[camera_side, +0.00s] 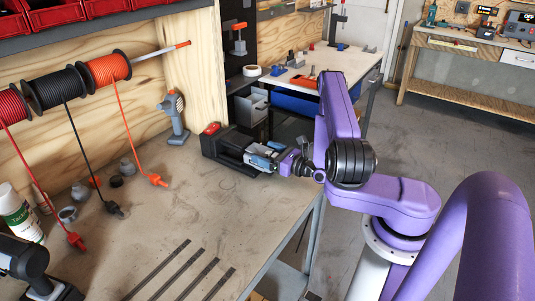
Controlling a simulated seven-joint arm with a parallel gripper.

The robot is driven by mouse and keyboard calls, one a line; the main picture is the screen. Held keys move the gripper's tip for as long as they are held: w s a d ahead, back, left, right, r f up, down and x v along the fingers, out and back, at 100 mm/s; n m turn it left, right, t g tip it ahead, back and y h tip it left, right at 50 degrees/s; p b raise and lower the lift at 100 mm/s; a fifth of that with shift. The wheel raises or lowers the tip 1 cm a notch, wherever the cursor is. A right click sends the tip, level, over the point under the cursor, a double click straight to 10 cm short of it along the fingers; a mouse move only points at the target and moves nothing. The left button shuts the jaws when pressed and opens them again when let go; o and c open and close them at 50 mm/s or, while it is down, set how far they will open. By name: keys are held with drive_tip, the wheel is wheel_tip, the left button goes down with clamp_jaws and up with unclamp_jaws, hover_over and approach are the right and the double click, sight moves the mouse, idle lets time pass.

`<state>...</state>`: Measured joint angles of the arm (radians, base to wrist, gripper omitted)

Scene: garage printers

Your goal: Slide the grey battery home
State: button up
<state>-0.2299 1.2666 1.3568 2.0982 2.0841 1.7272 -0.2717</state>
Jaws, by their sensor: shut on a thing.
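My gripper (279,158) comes in from the right and is shut on the grey battery (259,161), a small block with a bluish-grey face. The battery is at the right end of a black dock (222,150) with a red part on top, near the back right of the workbench. The battery's left part meets the dock, and it looks roughly level. How deep it sits in the dock cannot be told from this side. The fingertips are small and partly hidden against the battery.
Cable spools (55,85) hang at the left with leads down to the workbench (190,205). Dark strips (190,280) lie at the front. Bare benchtop lies left of the dock; a second table (365,62) stands behind.

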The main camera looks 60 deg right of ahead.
sight(250, 147)
drive_tip(key=shift+w, duration=4.85)
idle(0.6)
drive_tip(key=o, duration=1.1)
drive_tip(key=shift+o, duration=0.2)
drive_tip(key=shift+f, duration=0.1)
drive_tip(key=shift+s, duration=0.15)
drive_tip(key=s, duration=1.5)
drive_tip(key=shift+s, duration=1.1)
